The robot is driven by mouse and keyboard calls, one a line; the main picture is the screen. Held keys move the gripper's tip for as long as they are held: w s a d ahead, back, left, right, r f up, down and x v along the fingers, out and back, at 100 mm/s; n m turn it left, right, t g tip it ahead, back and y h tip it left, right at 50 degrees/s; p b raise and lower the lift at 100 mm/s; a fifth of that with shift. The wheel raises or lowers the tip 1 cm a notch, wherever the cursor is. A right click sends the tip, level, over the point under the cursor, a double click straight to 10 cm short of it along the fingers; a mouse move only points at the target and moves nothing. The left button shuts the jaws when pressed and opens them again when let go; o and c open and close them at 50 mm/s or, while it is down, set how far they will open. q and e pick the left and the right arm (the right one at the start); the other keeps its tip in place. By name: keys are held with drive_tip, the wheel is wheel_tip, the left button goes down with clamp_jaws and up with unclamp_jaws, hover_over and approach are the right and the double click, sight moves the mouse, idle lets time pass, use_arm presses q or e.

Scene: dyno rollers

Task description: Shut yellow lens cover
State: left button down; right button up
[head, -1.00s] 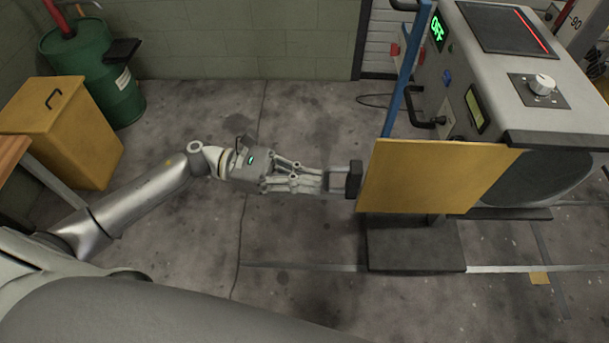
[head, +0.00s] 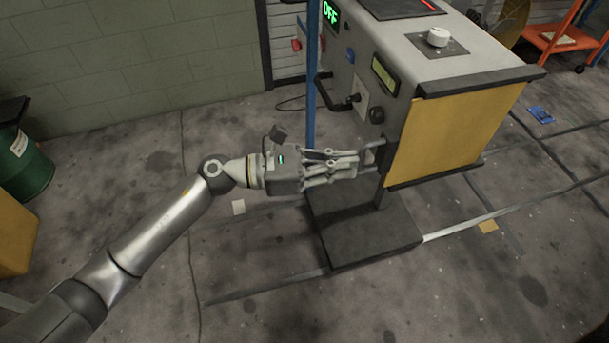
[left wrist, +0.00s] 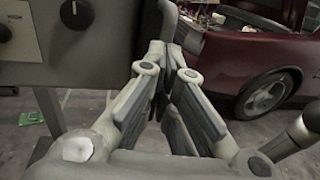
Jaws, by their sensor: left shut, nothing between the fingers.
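The yellow lens cover (head: 455,130) is a flat panel lying across the front face of the grey machine (head: 400,55), under its dark top ledge. It hides the lens, and I cannot tell whether a small gap is left. My left gripper (head: 368,158) is shut and empty, with its fingertips at the cover's left edge. I cannot tell whether they touch it. In the left wrist view the fingers (left wrist: 170,80) are together beside the machine's control face, and the cover does not clearly show. My right gripper is not in view.
The machine's dark foot (head: 365,230) stands on the floor under my gripper. A blue post (head: 311,80) rises behind my gripper. An orange cart (head: 560,45) stands at the far right. A dark red car (left wrist: 255,60) shows in the left wrist view.

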use_arm(q)
drive_tip(key=shift+w+d, duration=0.2)
drive_tip(key=shift+d, duration=0.4)
drive_tip(key=shift+w+d, duration=0.15)
drive_tip(key=shift+d, duration=0.45)
drive_tip(key=shift+r, duration=0.1)
